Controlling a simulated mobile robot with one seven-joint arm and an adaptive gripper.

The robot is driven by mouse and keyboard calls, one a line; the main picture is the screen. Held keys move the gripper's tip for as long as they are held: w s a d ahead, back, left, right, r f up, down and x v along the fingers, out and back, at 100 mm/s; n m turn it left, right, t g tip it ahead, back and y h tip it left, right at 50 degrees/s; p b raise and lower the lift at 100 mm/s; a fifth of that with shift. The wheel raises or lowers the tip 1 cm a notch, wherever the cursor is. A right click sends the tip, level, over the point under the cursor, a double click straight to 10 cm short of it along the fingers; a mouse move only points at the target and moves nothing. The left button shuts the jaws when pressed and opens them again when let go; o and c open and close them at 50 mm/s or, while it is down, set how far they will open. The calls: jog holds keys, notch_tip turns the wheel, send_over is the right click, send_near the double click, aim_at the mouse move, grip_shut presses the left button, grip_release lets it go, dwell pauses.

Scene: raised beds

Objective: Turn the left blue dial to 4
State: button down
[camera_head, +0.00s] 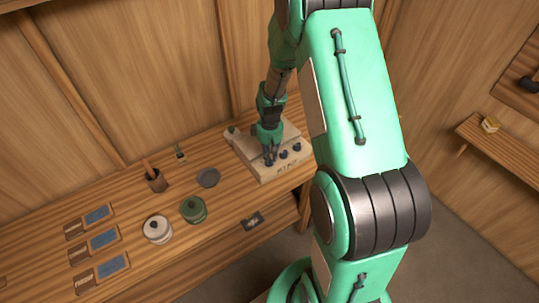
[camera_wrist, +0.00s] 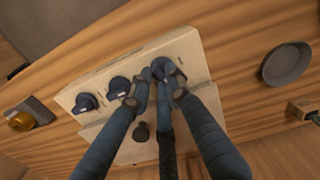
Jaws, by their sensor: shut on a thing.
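A pale control box (camera_head: 262,172) with a row of blue dials stands on the wooden bench. My gripper (camera_head: 270,160) reaches down over the left end of the row and is shut on the left blue dial (camera_wrist: 161,66). In the wrist view, which sees the box turned round, this dial is at the right end of the row and my fingers cover much of it. The middle dial (camera_wrist: 118,88) and the far dial (camera_wrist: 86,102) are free, with pale pointer marks. The held dial's pointer and the numbers around it cannot be read.
A dark knob (camera_wrist: 141,131) sits on the box behind the row. A grey dish (camera_head: 208,178), a green pot (camera_head: 193,209), a white pot (camera_head: 158,229) and a brown cup (camera_head: 156,180) stand left of the box. Several framed cards lie at far left.

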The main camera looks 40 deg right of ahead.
jog(key=m, duration=0.6)
jog(key=shift+s, duration=0.1)
jog(key=m, duration=0.6)
jog(key=shift+m, duration=0.3)
jog(key=c, duration=1.6)
grip_release()
jog(key=shift+s, duration=0.1)
jog(key=shift+c, duration=0.2)
jog(key=shift+r, duration=0.1)
notch_tip(320, 180, up, 12)
